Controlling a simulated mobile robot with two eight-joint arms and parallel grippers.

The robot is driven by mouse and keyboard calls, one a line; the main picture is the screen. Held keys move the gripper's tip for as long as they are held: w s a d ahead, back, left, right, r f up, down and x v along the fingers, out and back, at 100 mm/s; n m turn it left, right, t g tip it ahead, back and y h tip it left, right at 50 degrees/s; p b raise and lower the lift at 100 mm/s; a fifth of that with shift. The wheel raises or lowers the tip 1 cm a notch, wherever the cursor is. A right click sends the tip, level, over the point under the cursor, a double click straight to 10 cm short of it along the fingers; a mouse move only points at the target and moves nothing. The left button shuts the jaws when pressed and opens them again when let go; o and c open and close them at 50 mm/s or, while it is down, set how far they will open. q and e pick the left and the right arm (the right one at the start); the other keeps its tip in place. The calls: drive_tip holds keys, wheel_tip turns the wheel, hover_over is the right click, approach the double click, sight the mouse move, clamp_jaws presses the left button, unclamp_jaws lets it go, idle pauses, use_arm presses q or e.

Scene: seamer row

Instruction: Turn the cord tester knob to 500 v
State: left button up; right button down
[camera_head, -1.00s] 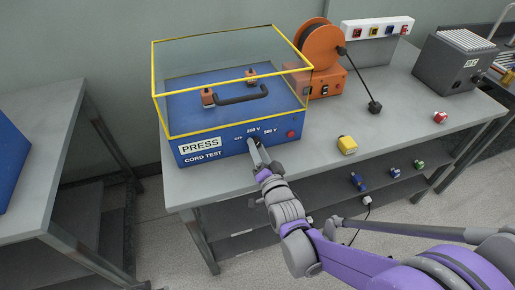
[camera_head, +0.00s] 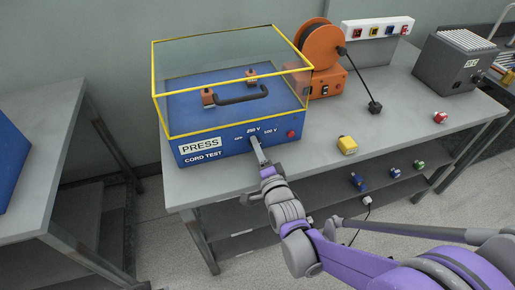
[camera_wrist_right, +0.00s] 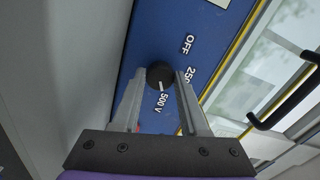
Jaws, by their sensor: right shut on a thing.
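The blue cord tester (camera_head: 225,149) stands on the table, with its OFF, 250 V and 500 V labels and a red button on its front. Its black knob (camera_wrist_right: 159,74) shows in the right wrist view, and its white pointer line points toward the 500 V label (camera_wrist_right: 165,102). My right gripper (camera_wrist_right: 159,78) is shut on the knob, one finger on each side. In the head view my right gripper (camera_head: 256,145) reaches the tester front and hides the knob. My left gripper is not in view.
A yellow-edged clear cover (camera_head: 225,57) tops the tester. An orange reel (camera_head: 320,45) stands behind it at the right. A yellow plug block (camera_head: 347,145) lies on the table right of my gripper. A grey box (camera_head: 455,65) stands farther right.

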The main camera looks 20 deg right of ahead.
drive_tip(key=shift+c, duration=2.1)
unclamp_jaws()
drive_tip(key=s, duration=1)
drive_tip(key=shift+s+d+p, duration=0.2)
drive_tip(key=shift+s+p, duration=0.2)
